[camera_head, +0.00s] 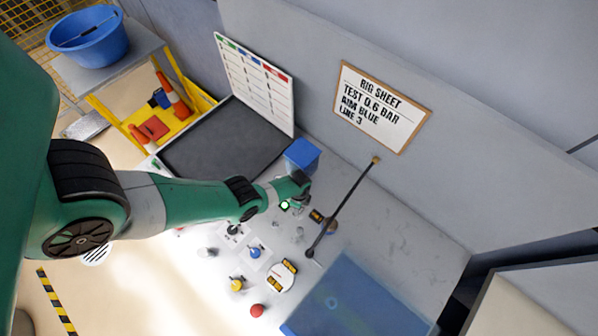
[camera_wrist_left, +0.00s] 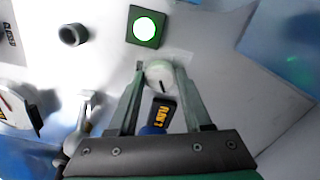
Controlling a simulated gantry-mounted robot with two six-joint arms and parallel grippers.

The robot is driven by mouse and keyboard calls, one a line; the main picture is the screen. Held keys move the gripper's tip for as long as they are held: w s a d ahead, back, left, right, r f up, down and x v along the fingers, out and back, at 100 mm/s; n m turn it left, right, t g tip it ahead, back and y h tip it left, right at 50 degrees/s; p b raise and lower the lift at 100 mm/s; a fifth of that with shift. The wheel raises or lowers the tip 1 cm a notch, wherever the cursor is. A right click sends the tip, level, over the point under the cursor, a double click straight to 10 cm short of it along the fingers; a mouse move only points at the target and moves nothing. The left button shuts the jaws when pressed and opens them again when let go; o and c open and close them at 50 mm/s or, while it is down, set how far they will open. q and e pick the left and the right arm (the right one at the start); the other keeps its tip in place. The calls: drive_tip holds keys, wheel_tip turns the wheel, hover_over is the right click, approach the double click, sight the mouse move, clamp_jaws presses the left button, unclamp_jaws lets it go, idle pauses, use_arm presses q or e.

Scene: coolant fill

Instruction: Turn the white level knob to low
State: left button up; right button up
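The white level knob (camera_wrist_left: 158,73) shows in the left wrist view as a round pale cap with a short dark mark on it. My left gripper (camera_wrist_left: 159,70) has one finger on each side of the knob, close against it with no clear gap. In the head view my left arm reaches in from the left over the bench, its wrist (camera_head: 293,188) near a green-lit lamp. I cannot make out the knob or the fingertips there. The mark's setting is too small to read. My right gripper is not in view.
The lit lamp (camera_wrist_left: 145,27) in a dark square lies just beyond the knob. A dark ring-shaped part (camera_wrist_left: 74,35) is to its left. A black tag with yellow lettering (camera_wrist_left: 163,110) is between the fingers. A blue box (camera_head: 302,155) and a thin black rod (camera_head: 345,205) are near my wrist.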

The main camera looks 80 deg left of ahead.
use_arm(q)
clamp_jaws()
drive_tip(key=n, duration=0.5)
drive_tip(key=shift+n, duration=0.4)
drive_tip(key=n, duration=0.4)
drive_tip(key=shift+n, duration=0.4)
idle(0.3)
drive_tip(key=o, duration=0.5)
unclamp_jaws()
